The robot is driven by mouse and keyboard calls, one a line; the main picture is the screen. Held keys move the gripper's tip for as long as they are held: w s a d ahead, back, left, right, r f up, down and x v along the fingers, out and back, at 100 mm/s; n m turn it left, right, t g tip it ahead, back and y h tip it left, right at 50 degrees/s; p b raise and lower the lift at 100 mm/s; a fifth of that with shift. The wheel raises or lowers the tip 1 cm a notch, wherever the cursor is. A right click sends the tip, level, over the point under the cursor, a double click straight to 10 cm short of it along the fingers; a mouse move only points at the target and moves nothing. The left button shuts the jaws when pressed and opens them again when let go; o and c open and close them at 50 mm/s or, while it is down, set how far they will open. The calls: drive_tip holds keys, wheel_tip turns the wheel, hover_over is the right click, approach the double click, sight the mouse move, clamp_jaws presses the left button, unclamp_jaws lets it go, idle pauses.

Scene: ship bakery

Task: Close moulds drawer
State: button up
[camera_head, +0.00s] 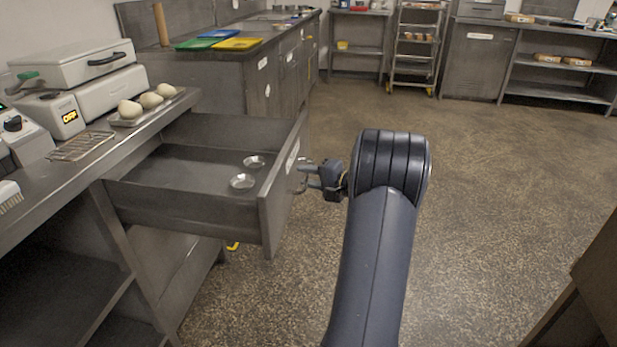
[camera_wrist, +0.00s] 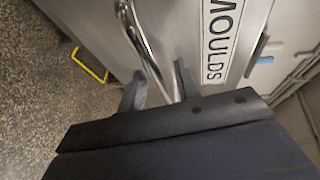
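The moulds drawer (camera_head: 190,210) is pulled far out from under the left counter, with two small round metal moulds (camera_head: 242,181) inside. Its front panel (camera_head: 283,186) faces right and bears a white label, which reads MOULDS in the wrist view (camera_wrist: 220,45). My gripper (camera_head: 310,176) is at the drawer's curved metal handle. In the wrist view, the fingers (camera_wrist: 160,88) are apart, with the handle bar (camera_wrist: 140,45) running between them. I cannot tell whether either finger touches the bar.
The counter (camera_head: 75,185) above holds bread-like rolls (camera_head: 140,104), a wire rack (camera_head: 80,146) and a grey appliance (camera_head: 75,65). A brown-edged unit (camera_head: 597,270) stands at lower right. The floor (camera_head: 480,180) to the right is clear.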

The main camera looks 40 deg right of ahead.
drive_tip(key=shift+c, duration=0.3)
clamp_jaws()
drive_tip(key=w+a+b, duration=0.2)
drive_tip(key=w+a, duration=0.3)
drive_tip(key=w, duration=0.1)
drive_tip(key=w+a+b, duration=0.3)
drive_tip(key=w+a, duration=0.2)
drive_tip(key=w, duration=0.1)
drive_tip(key=w+a+b, duration=0.3)
drive_tip(key=w+a, duration=0.3)
drive_tip(key=shift+w+f, duration=0.15)
drive_tip(key=p, duration=0.2)
hover_over(176, 179)
drive_tip(key=shift+d, duration=0.15)
drive_tip(key=shift+r, duration=0.25)
